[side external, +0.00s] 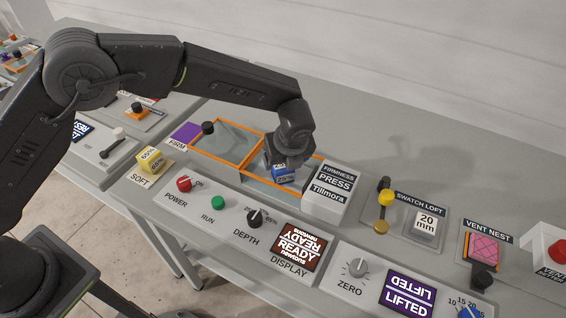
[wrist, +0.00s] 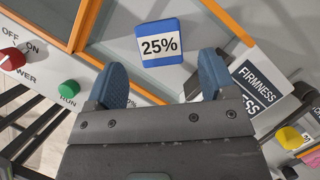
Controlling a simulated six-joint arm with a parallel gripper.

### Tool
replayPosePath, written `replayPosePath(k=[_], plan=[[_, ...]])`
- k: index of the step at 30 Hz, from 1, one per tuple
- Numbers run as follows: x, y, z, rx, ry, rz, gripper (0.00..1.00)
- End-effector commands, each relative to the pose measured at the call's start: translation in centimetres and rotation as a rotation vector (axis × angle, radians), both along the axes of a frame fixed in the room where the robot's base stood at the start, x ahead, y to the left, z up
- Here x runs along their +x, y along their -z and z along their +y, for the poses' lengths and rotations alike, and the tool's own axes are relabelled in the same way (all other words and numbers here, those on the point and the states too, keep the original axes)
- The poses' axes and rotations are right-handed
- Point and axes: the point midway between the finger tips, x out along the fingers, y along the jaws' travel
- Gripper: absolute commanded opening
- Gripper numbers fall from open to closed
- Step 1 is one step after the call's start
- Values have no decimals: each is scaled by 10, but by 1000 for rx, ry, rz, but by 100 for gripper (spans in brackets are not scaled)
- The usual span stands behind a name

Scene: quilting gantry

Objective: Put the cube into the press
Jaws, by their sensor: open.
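A blue cube (side external: 283,173) with a white 25% label is in the right bay of the orange-framed press (side external: 252,183). In the wrist view the blue cube (wrist: 160,42) lies just beyond my fingertips, apart from both. My gripper (side external: 287,158) is over that bay, with its jaws open and empty; its two blue fingers show in the wrist view (wrist: 160,72). A clear panel with a black knob (side external: 208,128) covers the left bay. A yellow cube (side external: 152,159) marked 65% stands at the SOFT label. The gripper partly hides the blue cube in the side view.
The white FIRMNESS PRESS block (side external: 327,190) stands close right of my gripper. The swatch loft gauge (side external: 384,204) is farther right.

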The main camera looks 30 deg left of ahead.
Motion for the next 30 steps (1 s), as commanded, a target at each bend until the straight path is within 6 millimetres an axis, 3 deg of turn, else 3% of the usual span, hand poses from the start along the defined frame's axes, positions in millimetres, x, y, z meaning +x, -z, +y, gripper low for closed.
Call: replayPosePath(k=[3, 9, 22, 26, 30], plan=[[-7, -25, -7, -2, 2, -3, 78], [-15, -52, -15, -1, 0, -1, 78], [-19, -66, -17, -4, -10, -2, 78], [-23, -90, 1, -56, -117, -34, 78], [-41, -140, 42, -181, -384, -102, 78]])
